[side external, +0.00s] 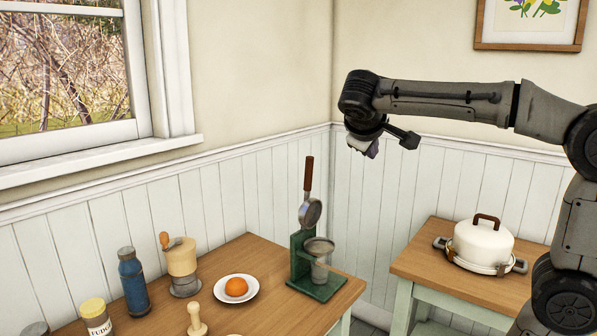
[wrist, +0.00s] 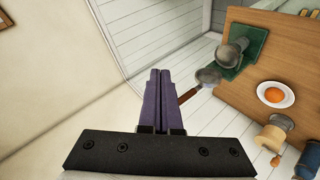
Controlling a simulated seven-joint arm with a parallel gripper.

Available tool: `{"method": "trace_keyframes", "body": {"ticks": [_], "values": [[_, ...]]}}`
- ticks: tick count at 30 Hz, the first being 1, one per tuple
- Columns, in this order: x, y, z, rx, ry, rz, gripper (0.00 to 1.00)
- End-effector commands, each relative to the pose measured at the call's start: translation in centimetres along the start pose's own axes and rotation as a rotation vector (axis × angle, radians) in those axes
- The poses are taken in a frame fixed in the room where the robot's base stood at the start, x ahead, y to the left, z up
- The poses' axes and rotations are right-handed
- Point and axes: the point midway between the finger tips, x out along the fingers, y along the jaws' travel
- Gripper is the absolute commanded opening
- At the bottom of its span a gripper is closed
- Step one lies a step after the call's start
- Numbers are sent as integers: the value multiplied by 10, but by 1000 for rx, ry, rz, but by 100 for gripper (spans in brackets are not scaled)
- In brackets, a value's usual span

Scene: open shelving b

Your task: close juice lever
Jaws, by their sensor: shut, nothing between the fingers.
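The green juice press (side external: 315,275) stands at the right end of the wooden table. Its lever (side external: 309,180), with a brown wooden handle and a round metal press head, is raised and points nearly straight up. A metal cup-shaped strainer (side external: 320,250) sits on the press below the head. In the wrist view the press (wrist: 245,50) is at the upper right, and the brown lever handle (wrist: 187,96) reaches toward my fingers. My gripper (wrist: 159,72) is shut and empty. In the side view my gripper (side external: 371,150) is up and to the right of the lever, apart from it.
On the table (side external: 263,320) are a white plate (side external: 252,293) with an orange (side external: 236,287), a grinder (side external: 181,265), a blue bottle (side external: 133,282) and a wooden reamer (side external: 196,320). A white pot (side external: 483,245) sits on another table at right. The air around the lever is clear.

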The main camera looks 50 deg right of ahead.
Motion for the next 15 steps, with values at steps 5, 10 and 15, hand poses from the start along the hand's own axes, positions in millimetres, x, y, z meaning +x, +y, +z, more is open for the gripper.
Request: {"method": "trace_keyframes", "body": {"ticks": [5, 10, 15], "values": [[19, 9, -79, -29, -10, 226, 0], [39, -6, -143, -60, -5, 417, 0], [64, -47, -195, -116, 10, 569, 0]]}}
